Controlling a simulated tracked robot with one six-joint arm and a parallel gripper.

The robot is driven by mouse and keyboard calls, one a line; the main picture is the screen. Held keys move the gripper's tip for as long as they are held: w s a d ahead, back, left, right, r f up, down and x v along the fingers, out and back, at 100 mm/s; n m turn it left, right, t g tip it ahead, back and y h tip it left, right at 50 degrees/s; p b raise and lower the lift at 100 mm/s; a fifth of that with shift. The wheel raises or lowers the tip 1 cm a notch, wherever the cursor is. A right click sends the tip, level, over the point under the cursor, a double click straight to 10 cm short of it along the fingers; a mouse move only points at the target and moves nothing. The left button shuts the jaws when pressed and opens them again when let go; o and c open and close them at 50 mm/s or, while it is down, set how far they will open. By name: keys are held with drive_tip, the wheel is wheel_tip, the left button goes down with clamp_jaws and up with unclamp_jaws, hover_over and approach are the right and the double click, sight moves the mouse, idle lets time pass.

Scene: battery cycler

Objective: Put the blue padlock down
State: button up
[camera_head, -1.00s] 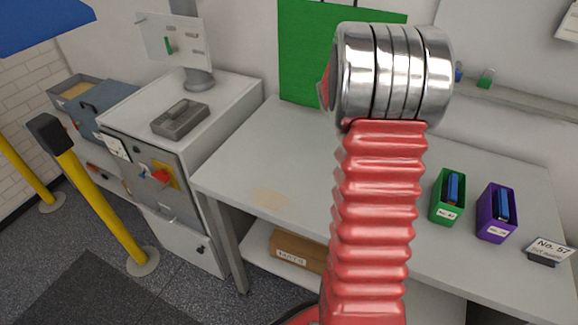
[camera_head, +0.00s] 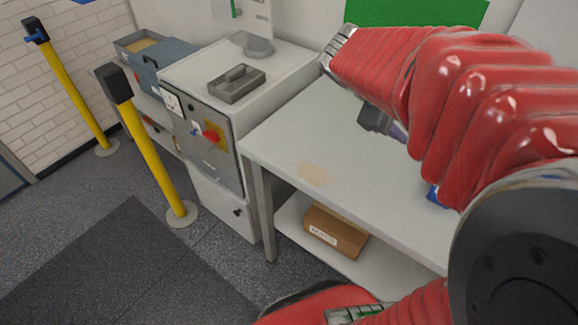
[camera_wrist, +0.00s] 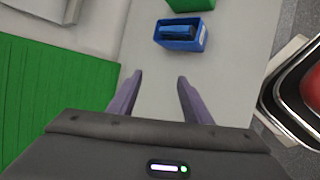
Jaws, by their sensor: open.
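My gripper (camera_wrist: 160,76) is open in the wrist view, with its two purple fingers apart and nothing between them. It points over the grey bench (camera_wrist: 147,40). In the head view my gripper (camera_head: 396,131) shows only partly below my red arm, above the bench. I cannot make out a blue padlock for certain in either view. A small blue thing (camera_head: 33,39) is at the head of the far left yellow post, too small to tell what it is.
A blue box (camera_wrist: 181,36) holding a dark blue block stands on the bench ahead of the fingers, with a green box (camera_wrist: 184,4) beyond. A cabinet (camera_head: 283,62) bears a grey tray (camera_head: 237,86). A cardboard box (camera_head: 335,232) lies on the lower shelf. The bench's left part is clear.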

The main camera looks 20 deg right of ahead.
drive_tip(key=s+a+f+m+t+y, duration=0.1)
drive_tip(key=s+a+m+t+y, duration=0.1)
drive_tip(key=a, duration=1.1)
drive_tip(key=s+a+f+m+t+y, duration=0.1)
drive_tip(key=a+y, duration=0.5)
drive_tip(key=a, duration=0.8)
drive_tip(key=s+m+t, duration=0.1)
drive_tip(key=m+t, duration=0.1)
drive_tip(key=shift+s+a+f+m+t+y, duration=0.2)
drive_tip(key=shift+f+m+t+y, duration=0.15)
drive_tip(key=shift+m+t+y, duration=0.05)
